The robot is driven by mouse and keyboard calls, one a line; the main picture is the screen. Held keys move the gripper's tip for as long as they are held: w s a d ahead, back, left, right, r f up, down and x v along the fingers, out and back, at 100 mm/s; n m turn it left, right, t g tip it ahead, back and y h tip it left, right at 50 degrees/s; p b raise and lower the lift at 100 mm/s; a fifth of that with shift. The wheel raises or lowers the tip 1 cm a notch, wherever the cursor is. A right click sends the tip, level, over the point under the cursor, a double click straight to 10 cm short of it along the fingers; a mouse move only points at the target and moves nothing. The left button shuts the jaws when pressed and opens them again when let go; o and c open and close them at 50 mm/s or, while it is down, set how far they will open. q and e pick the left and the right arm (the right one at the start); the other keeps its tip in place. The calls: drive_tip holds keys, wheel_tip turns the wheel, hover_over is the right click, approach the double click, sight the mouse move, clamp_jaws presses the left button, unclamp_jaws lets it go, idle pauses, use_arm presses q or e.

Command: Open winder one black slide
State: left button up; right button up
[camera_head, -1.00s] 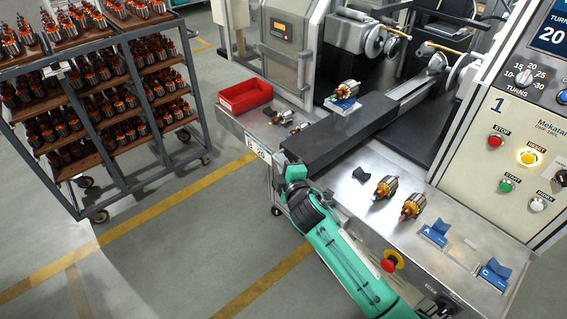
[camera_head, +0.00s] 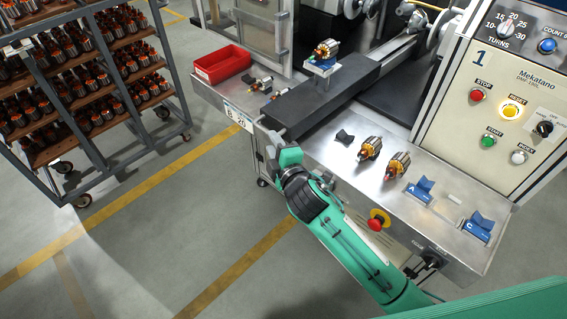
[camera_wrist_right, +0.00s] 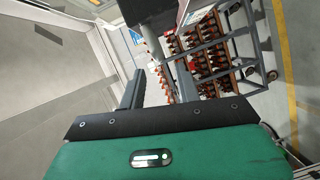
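The black slide (camera_head: 325,97) is a long dark block lying across the steel bench of winder one, its front end near the bench's front edge. My right gripper (camera_head: 279,138) is just in front of that end, small and partly hidden by my green wrist. In the right wrist view, its two dark fingers (camera_wrist_right: 159,78) stand apart with a gap between them, and I see nothing gripped. I cannot tell whether it touches the slide. My left gripper is out of view.
An armature on a blue stand (camera_head: 322,66) stands behind the slide. Two armatures (camera_head: 397,164) lie on the bench near blue holders (camera_head: 419,189). A red bin (camera_head: 222,64) sits at left. A control panel (camera_head: 510,90) rises at right. A loaded rack (camera_head: 95,90) stands at far left.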

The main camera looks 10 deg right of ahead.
drive_tip(key=b+v, duration=0.1)
drive_tip(key=v, duration=0.5)
drive_tip(key=shift+s, duration=0.15)
